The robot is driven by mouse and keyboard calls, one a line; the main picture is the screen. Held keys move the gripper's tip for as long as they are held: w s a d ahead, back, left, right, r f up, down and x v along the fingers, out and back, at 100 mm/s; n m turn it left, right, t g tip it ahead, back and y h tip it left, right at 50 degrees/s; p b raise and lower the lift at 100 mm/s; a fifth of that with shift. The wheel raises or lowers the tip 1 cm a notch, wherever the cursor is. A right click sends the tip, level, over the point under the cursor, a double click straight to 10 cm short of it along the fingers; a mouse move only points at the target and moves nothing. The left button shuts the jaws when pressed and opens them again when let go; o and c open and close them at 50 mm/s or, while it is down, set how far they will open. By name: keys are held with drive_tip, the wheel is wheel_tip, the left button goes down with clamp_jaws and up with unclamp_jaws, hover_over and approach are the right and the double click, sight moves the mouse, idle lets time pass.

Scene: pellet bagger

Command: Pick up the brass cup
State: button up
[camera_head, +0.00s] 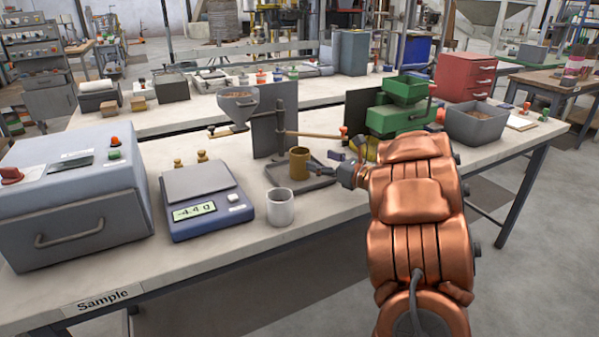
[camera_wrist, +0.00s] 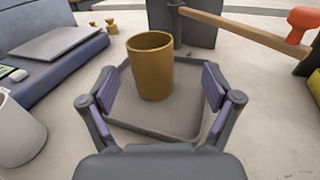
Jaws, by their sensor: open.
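The brass cup (camera_head: 299,162) stands upright on a shallow dark tray (camera_head: 312,184) on the bench, right of the scale. In the wrist view the brass cup (camera_wrist: 150,68) stands on the tray (camera_wrist: 165,124), just beyond and between the two open fingers of my gripper (camera_wrist: 163,90). The cup appears apart from both fingers. In the head view my gripper (camera_head: 327,174) reaches in from the right beside the cup, partly hidden by my wrist.
A pale grey mug (camera_head: 280,207) stands in front of the tray, close to the scale (camera_head: 205,198). Behind the cup are a dark upright plate (camera_head: 270,122) and a wooden-handled tool (camera_head: 312,134). A green machine (camera_head: 400,112) and a grey bin (camera_head: 474,124) stand at right.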

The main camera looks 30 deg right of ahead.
sight(307, 157)
drive_tip(key=shift+s+f+n, duration=0.15)
drive_tip(key=shift+f+n, duration=0.05)
drive_tip(key=shift+n, duration=0.1)
drive_tip(key=shift+a+y, duration=0.2)
drive_tip(key=shift+y, duration=0.1)
drive_tip(key=shift+a+p+x, duration=0.15)
drive_tip(key=shift+p+x, duration=0.25)
drive_tip(key=shift+x, duration=1.3)
drive_tip(key=shift+a+p+x, duration=0.15)
drive_tip(key=shift+p+x, duration=0.2)
drive_tip(key=shift+x, duration=1.3)
drive_tip(key=shift+w, duration=0.35)
drive_tip(key=c, duration=1.3)
drive_tip(key=shift+r, duration=0.15)
